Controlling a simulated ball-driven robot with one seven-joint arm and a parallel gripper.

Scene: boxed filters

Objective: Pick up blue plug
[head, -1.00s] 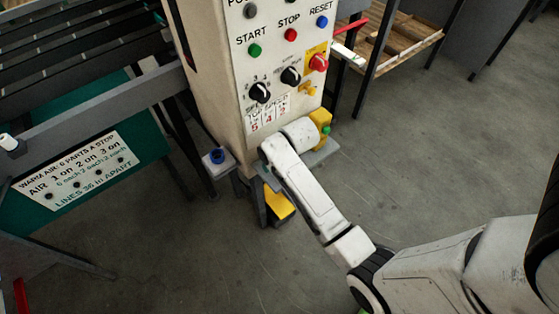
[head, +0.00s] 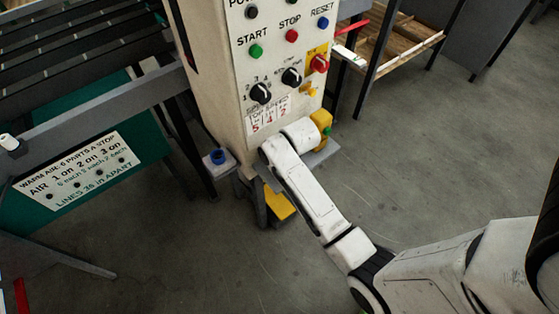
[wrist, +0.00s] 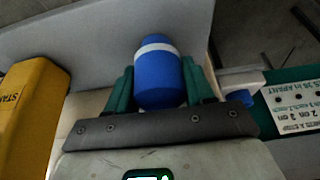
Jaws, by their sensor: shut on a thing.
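In the wrist view, a blue plug (wrist: 157,80) with a white band near its top stands between the two green fingers of my gripper (wrist: 158,70). The fingers are shut on its sides. The plug is over or on a grey ledge (wrist: 95,45); I cannot tell whether it touches it. In the head view, my arm's white end reaches the ledge at the foot of the control cabinet, and it hides the fingers and the held plug.
A second blue piece (head: 217,156) sits on a small white block left of the cabinet (head: 235,90). A yellow box (head: 321,124) with a green button stands right of my arm's end. A yellow piece (head: 279,205) is below. A green-sided conveyor (head: 60,120) is at left.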

